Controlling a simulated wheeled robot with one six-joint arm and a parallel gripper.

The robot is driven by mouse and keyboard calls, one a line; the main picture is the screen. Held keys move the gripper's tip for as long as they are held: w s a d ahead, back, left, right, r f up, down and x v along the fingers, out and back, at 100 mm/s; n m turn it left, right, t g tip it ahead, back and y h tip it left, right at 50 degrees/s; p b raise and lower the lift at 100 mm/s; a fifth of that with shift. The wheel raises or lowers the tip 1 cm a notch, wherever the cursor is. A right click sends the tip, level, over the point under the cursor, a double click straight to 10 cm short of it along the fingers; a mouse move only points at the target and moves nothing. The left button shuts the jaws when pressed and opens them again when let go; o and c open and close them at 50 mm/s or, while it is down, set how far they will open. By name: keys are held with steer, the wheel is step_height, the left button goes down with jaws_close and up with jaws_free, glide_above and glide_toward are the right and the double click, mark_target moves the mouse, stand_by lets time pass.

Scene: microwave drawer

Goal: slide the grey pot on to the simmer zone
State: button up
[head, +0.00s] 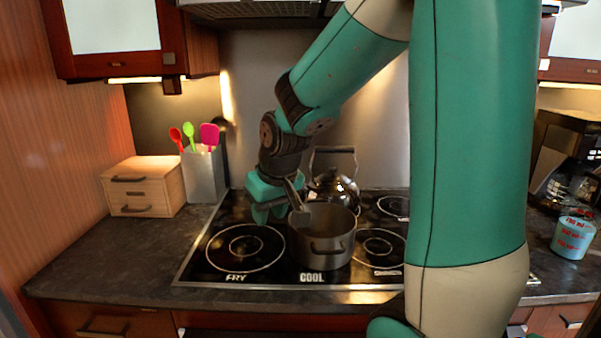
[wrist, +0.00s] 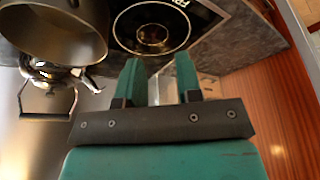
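The grey pot (head: 338,246) stands upright on the black cooktop by the COOL label, with a handle on its front side. In the wrist view the pot (wrist: 52,52) is at the upper left and its visible inside looks empty. A ringed zone (head: 379,247) lies just right of the pot; its label is partly hidden and too small to read. My gripper (head: 270,214) is low over the cooktop, left of and behind the pot. In the wrist view my gripper (wrist: 158,72) has its two teal fingers apart with nothing between them. I cannot tell whether it touches the pot.
A shiny kettle (head: 335,186) stands behind the pot. The FRY zone (head: 245,248) at front left is empty. A utensil holder (head: 203,175) and small drawer box (head: 143,187) stand at left. A measuring cup (head: 573,238) stands at right. My arm hides part of the cooktop's right side.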

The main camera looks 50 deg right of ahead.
mark_target(295, 232)
steer(key=d+r+m+h, duration=0.1)
steer(key=d+m+h, duration=0.1)
steer(key=d, duration=0.7)
steer(key=shift+d+p, duration=0.25)
steer(key=shift+p, duration=0.2)
steer(key=shift+f, duration=0.1)
steer(key=p+x, duration=0.2)
steer(key=x, duration=1.5)
steer(key=shift+s+d+f, duration=0.1)
steer(key=shift+d+f, duration=0.05)
steer(key=shift+d, duration=0.05)
jaws_close()
